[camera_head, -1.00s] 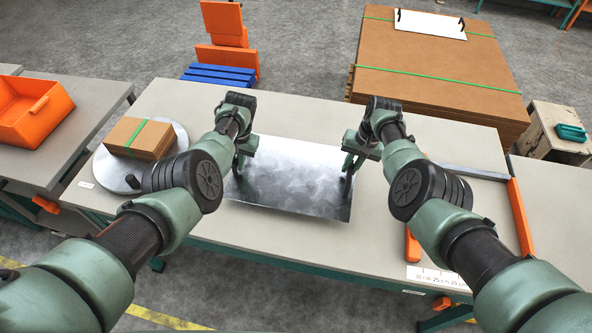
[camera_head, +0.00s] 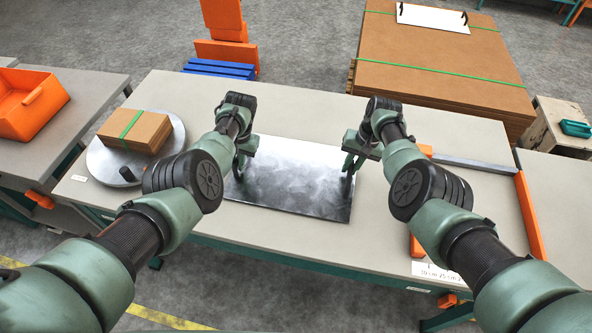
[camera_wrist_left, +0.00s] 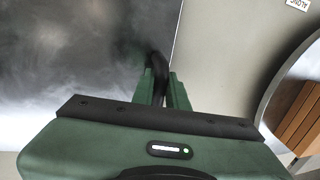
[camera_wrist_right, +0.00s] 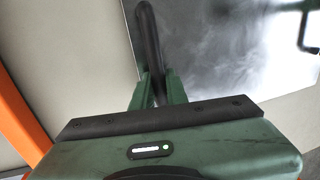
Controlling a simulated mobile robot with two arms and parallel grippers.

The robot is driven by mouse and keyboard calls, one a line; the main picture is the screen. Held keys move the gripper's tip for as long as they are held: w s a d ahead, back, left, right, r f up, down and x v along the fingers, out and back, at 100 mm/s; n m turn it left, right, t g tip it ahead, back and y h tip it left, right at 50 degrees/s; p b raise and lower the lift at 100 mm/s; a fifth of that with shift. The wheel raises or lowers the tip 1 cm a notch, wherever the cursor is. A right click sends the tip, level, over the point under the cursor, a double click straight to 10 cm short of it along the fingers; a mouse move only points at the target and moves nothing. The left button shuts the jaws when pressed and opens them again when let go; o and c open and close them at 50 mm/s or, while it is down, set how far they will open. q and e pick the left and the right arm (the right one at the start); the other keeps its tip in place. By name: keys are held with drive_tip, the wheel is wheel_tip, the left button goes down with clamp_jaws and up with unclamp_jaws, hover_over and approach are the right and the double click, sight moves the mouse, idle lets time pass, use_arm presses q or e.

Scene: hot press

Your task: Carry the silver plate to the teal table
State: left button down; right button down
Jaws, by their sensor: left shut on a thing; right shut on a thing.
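The silver plate (camera_head: 290,178) is a flat, brushed metal sheet over the pale grey top of the middle table (camera_head: 330,232), which has teal framing below. My left gripper (camera_head: 239,166) is shut on a dark handle at the plate's left side; the handle shows in the left wrist view (camera_wrist_left: 158,75). My right gripper (camera_head: 350,164) is shut on the matching handle at the right side, seen in the right wrist view (camera_wrist_right: 150,55). The plate looks about level. I cannot tell whether it touches the table or hangs slightly above it.
A cardboard box (camera_head: 145,134) sits on a round grey turntable (camera_head: 102,160) left of the plate. An orange rail (camera_head: 530,215) and a grey bar bound the table's right. An orange bin (camera_head: 30,105) stands on the left table. Behind is a cardboard stack (camera_head: 440,50) bearing a white board (camera_head: 433,17).

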use_arm(q)
drive_tip(key=shift+a+f, duration=0.1)
drive_tip(key=shift+f, duration=0.25)
use_arm(e)
drive_tip(key=shift+d+f, duration=0.1)
drive_tip(key=shift+f, duration=0.3)
use_arm(q)
drive_tip(key=c, duration=1.7)
unclamp_jaws()
use_arm(e)
drive_tip(key=c, duration=1.7)
unclamp_jaws()
use_arm(q)
drive_tip(key=o, duration=0.3)
drive_tip(key=shift+s+r, duration=0.1)
drive_tip(key=shift+s, duration=0.05)
use_arm(e)
drive_tip(key=o, duration=0.3)
drive_tip(key=shift+s+r, duration=0.15)
use_arm(q)
drive_tip(key=shift+r, duration=0.45)
wheel_tip(320, 180, up, 11)
drive_tip(key=d, duration=0.2)
drive_tip(key=shift+s+d, duration=0.2)
use_arm(e)
wheel_tip(320, 180, up, 12)
drive_tip(key=d, duration=0.2)
drive_tip(key=shift+s, duration=0.15)
